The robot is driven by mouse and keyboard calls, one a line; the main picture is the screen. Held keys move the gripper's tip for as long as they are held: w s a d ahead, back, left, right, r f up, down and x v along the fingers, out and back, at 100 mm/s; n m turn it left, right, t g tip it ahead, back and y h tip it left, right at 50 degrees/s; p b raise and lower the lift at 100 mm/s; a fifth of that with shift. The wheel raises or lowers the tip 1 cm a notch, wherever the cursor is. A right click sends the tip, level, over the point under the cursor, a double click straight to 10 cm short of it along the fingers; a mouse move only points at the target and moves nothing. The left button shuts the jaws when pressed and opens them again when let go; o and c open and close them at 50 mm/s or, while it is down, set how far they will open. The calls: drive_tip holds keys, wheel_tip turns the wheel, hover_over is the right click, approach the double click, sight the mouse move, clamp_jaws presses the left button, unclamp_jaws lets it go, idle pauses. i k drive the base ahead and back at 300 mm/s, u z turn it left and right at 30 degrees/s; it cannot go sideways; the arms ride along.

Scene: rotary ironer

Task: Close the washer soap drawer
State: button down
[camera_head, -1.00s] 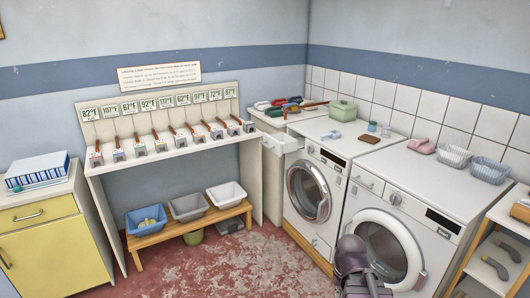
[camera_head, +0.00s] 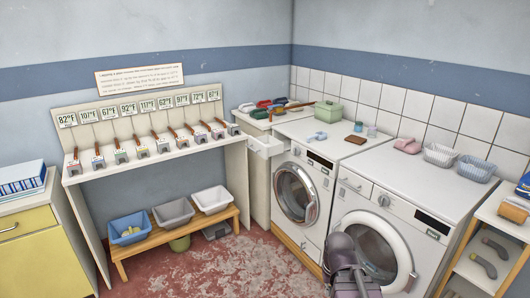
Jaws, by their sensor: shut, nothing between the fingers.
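A white soap drawer (camera_head: 265,147) sticks out, open, at the upper left of the left washer (camera_head: 318,160). The right washer (camera_head: 395,185) stands beside it, with the handled soap drawer front (camera_head: 355,184) at its upper left flush with the panel. Both round doors look shut. Part of my own dark arm rises from the bottom edge in front of the right washer and covers some of its door. My gripper's fingers do not show in this view. The arm part seen is well apart from the open drawer.
A shelf unit (camera_head: 490,250) stands at the right. The red floor (camera_head: 220,270) before the left washer is clear.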

sight(257, 145)
drive_tip(key=i, duration=1.5)
drive_tip(key=u, duration=0.05)
